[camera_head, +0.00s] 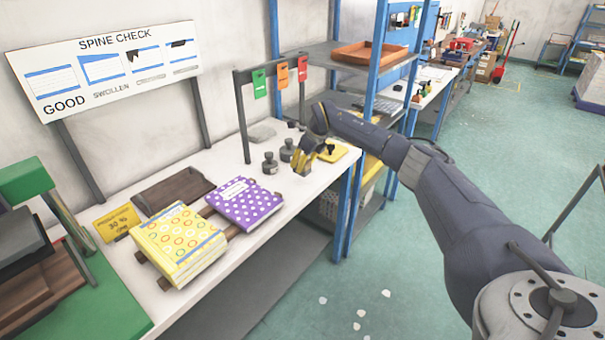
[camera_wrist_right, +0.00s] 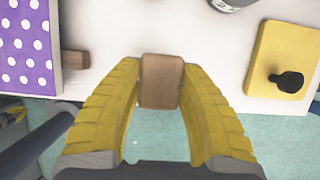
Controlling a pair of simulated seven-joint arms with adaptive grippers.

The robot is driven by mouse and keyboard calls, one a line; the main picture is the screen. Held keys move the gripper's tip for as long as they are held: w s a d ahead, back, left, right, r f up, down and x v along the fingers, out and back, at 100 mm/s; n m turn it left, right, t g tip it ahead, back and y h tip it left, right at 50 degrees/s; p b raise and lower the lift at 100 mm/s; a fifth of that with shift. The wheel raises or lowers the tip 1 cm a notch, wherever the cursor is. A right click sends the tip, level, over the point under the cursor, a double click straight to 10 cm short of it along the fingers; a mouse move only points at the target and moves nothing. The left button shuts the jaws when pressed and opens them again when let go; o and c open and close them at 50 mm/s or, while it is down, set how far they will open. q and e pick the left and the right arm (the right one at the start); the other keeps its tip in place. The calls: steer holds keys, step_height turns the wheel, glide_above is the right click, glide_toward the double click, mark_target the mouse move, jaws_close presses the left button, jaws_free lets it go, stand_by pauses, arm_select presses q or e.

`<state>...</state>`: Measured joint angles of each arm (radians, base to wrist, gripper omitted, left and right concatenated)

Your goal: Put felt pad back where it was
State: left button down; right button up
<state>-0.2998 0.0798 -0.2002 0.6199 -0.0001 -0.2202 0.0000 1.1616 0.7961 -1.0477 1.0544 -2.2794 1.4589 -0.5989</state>
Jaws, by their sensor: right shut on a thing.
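My right gripper (camera_head: 304,162) is over the front edge of the white table, beside the dark weights. In the right wrist view its yellow fingers (camera_wrist_right: 160,72) are shut on a small brown block (camera_wrist_right: 161,85). I cannot tell whether this block is the felt pad; its surface looks wood-like. The block cannot be made out in the head view. A yellow pad (camera_head: 335,152) with a black knob lies just right of the gripper, and it also shows in the wrist view (camera_wrist_right: 277,52). My left gripper is not in view.
A yellow patterned book (camera_head: 178,245) and a purple dotted book (camera_head: 244,203) lie on wooden strips at the left. Dark weights (camera_head: 270,165) stand behind the gripper, under a rack with coloured tags (camera_head: 259,83). A blue shelf post (camera_head: 350,215) stands at the table's right end.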

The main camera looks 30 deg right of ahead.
mark_target(302, 173)
steer(key=shift+f, duration=2.15)
steer(key=shift+f, duration=0.2)
steer(key=o, duration=1.1)
steer(key=shift+c, duration=0.2)
steer(key=v, duration=1.2)
steer(key=shift+r, duration=0.25)
steer(key=shift+w+d, duration=0.1)
